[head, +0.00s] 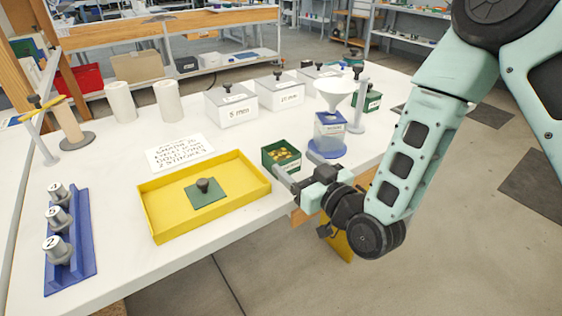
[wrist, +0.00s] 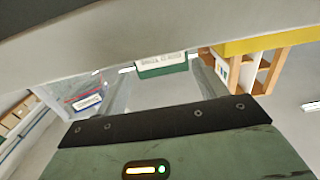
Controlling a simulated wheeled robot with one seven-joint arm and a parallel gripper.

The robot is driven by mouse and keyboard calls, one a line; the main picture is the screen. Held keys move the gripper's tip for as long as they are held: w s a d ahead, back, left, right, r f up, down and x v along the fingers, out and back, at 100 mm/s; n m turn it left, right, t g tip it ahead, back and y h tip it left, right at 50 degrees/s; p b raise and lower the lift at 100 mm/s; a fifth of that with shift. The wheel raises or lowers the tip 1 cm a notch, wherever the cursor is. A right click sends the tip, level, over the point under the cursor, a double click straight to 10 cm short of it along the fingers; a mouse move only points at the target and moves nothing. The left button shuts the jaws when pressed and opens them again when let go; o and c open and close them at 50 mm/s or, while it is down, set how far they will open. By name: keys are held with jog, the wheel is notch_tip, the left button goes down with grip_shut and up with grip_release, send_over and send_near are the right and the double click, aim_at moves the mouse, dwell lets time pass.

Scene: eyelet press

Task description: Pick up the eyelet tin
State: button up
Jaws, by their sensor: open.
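The eyelet tin (head: 281,155) is a small green open box holding gold-coloured eyelets. It stands on the white table just right of the yellow tray. In the wrist view a green box with a white label (wrist: 162,66), which looks like the tin, shows ahead between the fingers. My gripper (head: 284,180) is open at the near side of the tin, low by the table's front edge. Its fingers seem to point toward the tin, and in the wrist view (wrist: 162,88) nothing is between the tips. Whether the fingers touch the tin I cannot tell.
The yellow tray (head: 160,222) holds a green plate with a dark knob (head: 204,186). White lidded boxes (head: 231,106) stand behind. A blue rack (head: 81,238) is at left.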

aim_at(290, 162)
jog(key=x, duration=0.2)
jog(key=p+x, duration=0.1)
jog(key=x, duration=0.2)
jog(key=shift+w+a+f, duration=0.15)
jog(key=shift+a+f, duration=0.05)
jog(key=shift+a, duration=0.1)
jog(key=c, duration=0.9)
